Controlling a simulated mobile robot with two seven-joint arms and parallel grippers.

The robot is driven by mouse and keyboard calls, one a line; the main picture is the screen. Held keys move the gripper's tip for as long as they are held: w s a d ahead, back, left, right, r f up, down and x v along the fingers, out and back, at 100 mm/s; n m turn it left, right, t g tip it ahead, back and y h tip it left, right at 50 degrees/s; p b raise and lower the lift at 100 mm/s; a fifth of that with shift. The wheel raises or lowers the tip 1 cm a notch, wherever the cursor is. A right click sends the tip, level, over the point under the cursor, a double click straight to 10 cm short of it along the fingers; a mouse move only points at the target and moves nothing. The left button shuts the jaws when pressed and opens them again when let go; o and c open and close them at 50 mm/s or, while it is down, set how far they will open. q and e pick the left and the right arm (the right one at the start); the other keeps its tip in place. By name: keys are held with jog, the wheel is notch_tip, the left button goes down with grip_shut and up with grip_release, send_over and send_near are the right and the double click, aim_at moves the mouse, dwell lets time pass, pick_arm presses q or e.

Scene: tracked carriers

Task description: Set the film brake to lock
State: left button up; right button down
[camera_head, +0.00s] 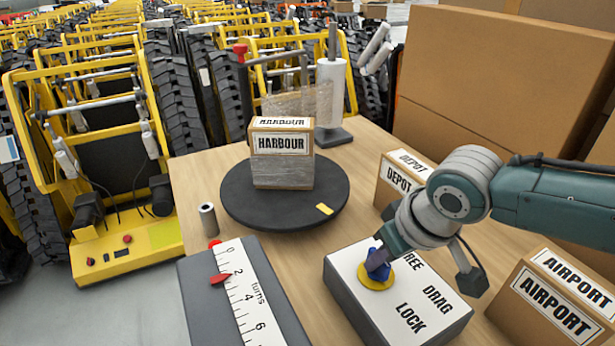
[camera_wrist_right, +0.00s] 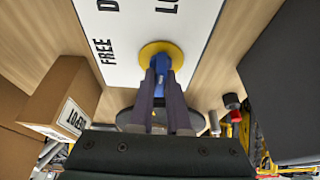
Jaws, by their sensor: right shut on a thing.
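The film brake (camera_head: 345,272) is a white-topped grey box at the front of the table, lettered FREE, DRAG and LOCK. Its blue knob (camera_head: 377,268) stands on a yellow disc (camera_head: 372,283); the knob also shows in the right wrist view (camera_wrist_right: 160,63). My right gripper (camera_head: 384,254) reaches in from the right and is shut on the blue knob, a finger on either side in the wrist view. The fingers partly hide the knob, so I cannot tell which word it points to. My left gripper is in neither view.
A wrapped HARBOUR carton (camera_head: 283,170) sits on a black turntable (camera_head: 240,205). A turns scale (camera_head: 238,285) with a red pointer lies left of the brake. DEPOT (camera_head: 392,185) and AIRPORT (camera_head: 540,315) cartons stand close by my right arm. A film roll (camera_head: 330,90) stands behind.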

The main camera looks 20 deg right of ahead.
jog(key=c, duration=0.9)
grip_release()
jog(key=shift+r, duration=0.1)
jog(key=shift+p+v, duration=1.75)
jog(key=shift+v, duration=3.2)
